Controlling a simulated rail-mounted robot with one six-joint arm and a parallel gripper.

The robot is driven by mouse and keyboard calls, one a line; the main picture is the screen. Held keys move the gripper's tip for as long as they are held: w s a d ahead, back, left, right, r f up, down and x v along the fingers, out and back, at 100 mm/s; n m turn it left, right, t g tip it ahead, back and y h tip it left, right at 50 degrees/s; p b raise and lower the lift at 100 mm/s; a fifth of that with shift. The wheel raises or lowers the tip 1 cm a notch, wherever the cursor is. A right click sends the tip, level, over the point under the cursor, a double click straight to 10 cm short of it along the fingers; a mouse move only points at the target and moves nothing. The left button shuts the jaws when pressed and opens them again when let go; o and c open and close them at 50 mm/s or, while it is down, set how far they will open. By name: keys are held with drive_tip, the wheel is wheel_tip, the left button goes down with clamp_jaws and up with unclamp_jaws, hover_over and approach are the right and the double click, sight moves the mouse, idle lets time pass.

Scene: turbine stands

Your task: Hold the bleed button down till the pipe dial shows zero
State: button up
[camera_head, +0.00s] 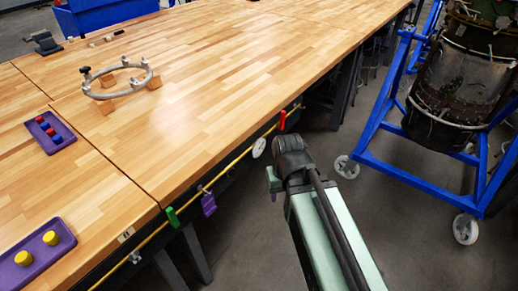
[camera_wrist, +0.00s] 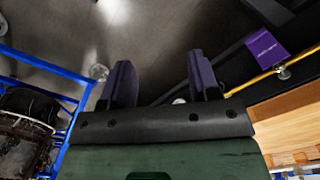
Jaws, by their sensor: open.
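A thin yellow pipe (camera_head: 240,157) runs along the front edge of the wooden bench; part of it shows in the wrist view (camera_wrist: 257,79). The white round pipe dial (camera_head: 259,147) hangs on it, left of my arm's end; its reading is too small to tell. A red lever (camera_head: 282,120) stands beyond the dial, a green handle (camera_head: 173,217) nearer. A purple tag (camera_head: 208,205) hangs between; it also shows in the wrist view (camera_wrist: 267,47). I cannot make out the bleed button.
The wooden bench (camera_head: 190,110) carries a metal ring (camera_head: 118,84) on blocks and purple trays (camera_head: 50,132). A blue wheeled stand (camera_head: 405,168) holding a dark turbine part is at the right. Grey floor lies open between bench and stand.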

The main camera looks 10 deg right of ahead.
clamp_jaws()
idle(1.1)
drive_tip(key=shift+f, duration=0.1)
idle(0.3)
